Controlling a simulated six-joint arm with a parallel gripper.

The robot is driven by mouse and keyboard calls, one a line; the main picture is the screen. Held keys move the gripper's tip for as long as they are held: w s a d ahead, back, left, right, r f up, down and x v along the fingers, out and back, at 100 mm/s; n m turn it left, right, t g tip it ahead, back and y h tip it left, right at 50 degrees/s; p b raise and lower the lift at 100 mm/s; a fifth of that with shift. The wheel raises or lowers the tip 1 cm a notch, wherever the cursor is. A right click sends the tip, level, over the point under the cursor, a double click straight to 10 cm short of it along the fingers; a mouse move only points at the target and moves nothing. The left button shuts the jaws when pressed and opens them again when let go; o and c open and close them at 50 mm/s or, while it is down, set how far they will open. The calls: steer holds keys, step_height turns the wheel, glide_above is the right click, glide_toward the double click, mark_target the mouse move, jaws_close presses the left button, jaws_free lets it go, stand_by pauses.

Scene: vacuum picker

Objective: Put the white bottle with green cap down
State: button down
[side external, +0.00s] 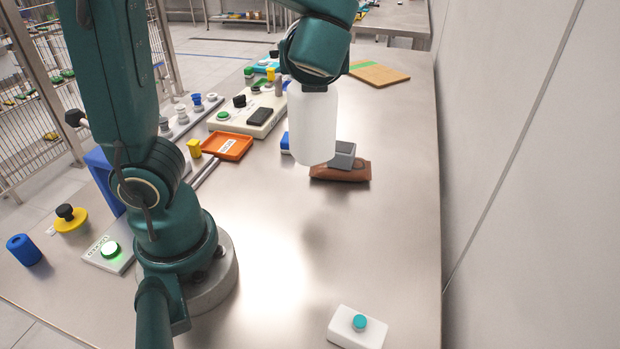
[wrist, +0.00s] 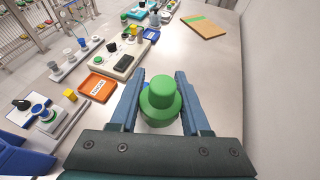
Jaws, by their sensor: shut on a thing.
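The white bottle (side external: 313,125) hangs upright below my wrist in the side external view. In the wrist view, its green cap (wrist: 160,100) sits between the two blue fingers of my gripper (wrist: 160,78), and part of the white body (wrist: 160,124) shows beneath. My gripper is shut on the bottle. The fingers cannot be made out in the side external view. The bottle appears to be above the metal table (side external: 270,270), with a soft shadow in front of it.
A brown item (side external: 341,172) with a grey block (side external: 343,153) lies just behind the bottle, beside a blue object (side external: 285,143). An orange tray (side external: 227,146) is left. A white button box (side external: 355,327) is at the front. The table between is clear.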

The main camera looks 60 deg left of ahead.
steer(key=w+d+f, duration=0.5)
steer(key=d+f, duration=0.5)
steer(key=f, duration=0.1)
steer(key=shift+w+d, duration=0.25)
steer(key=shift+d, duration=0.1)
steer(key=shift+c, duration=1.8)
jaws_free()
steer(key=shift+f, duration=0.1)
steer(key=v, duration=1.2)
steer(key=shift+r, duration=0.2)
